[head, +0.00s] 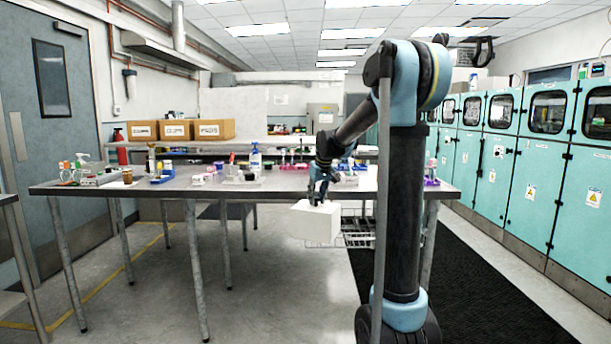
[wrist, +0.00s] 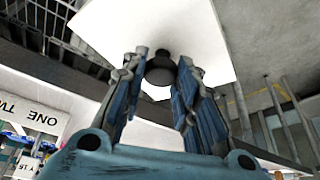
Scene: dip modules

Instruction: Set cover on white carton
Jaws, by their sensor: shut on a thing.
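My gripper (head: 317,198) is shut on the dark round knob (wrist: 161,70) of a white cover (head: 315,223). In the wrist view the two blue fingers stand on either side of the knob, and the cover's white top (wrist: 175,25) spreads beyond them. In the head view the cover looks like a pale box shape, hanging in the air in front of the table's front edge. I cannot pick out the white carton with certainty. A white labelled surface reading "ONE" and "TWO" (wrist: 32,112) shows at the left of the wrist view.
A long grey table (head: 150,188) carries bottles, racks and small lab items. A wire rack (head: 352,240) stands low behind the cover. Cardboard boxes (head: 175,130) sit on the back shelf. Teal cabinets (head: 525,180) line the right side. The floor at front left is clear.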

